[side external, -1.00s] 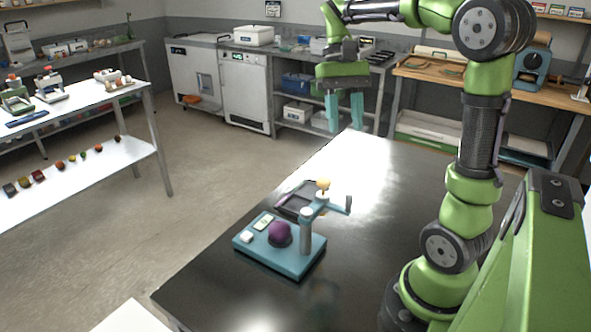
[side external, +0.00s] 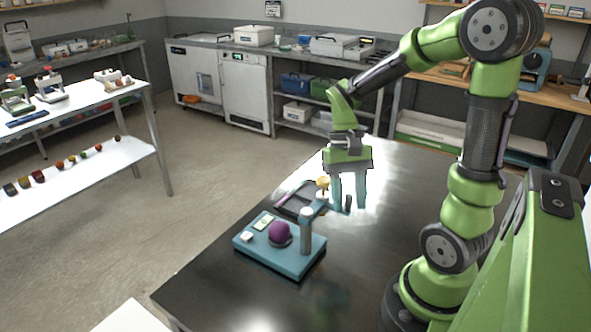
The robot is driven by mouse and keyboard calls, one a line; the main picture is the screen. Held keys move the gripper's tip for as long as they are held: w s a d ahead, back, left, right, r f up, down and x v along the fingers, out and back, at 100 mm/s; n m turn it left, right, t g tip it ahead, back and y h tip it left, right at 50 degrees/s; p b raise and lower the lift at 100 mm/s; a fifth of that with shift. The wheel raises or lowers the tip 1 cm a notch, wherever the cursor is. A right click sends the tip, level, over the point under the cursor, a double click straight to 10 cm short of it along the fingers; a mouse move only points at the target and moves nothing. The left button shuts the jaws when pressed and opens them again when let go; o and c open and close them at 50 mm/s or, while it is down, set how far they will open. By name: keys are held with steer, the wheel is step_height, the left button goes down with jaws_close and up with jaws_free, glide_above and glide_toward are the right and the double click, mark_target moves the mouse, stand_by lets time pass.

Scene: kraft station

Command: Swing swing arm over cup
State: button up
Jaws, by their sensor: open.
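A teal base (side external: 282,262) stands on the dark table and carries a grey post (side external: 306,232). The swing arm (side external: 322,205) is teal, sits on top of the post and points back and to the right. A yellow-topped piece (side external: 323,185) shows near the arm. A purple ball (side external: 280,231) rests in a dark round holder, probably the cup (side external: 281,241), on the base. My gripper (side external: 348,203) is open with its fingers pointing down, at the right end of the swing arm. A dark upright piece there shows between the fingers; I cannot tell whether they touch it.
A dark tray (side external: 294,207) lies behind the base. The table (side external: 400,190) is clear to the right of the base. Shelving with several items stands at the left.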

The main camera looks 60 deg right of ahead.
jaws_close()
stand_by(0.3)
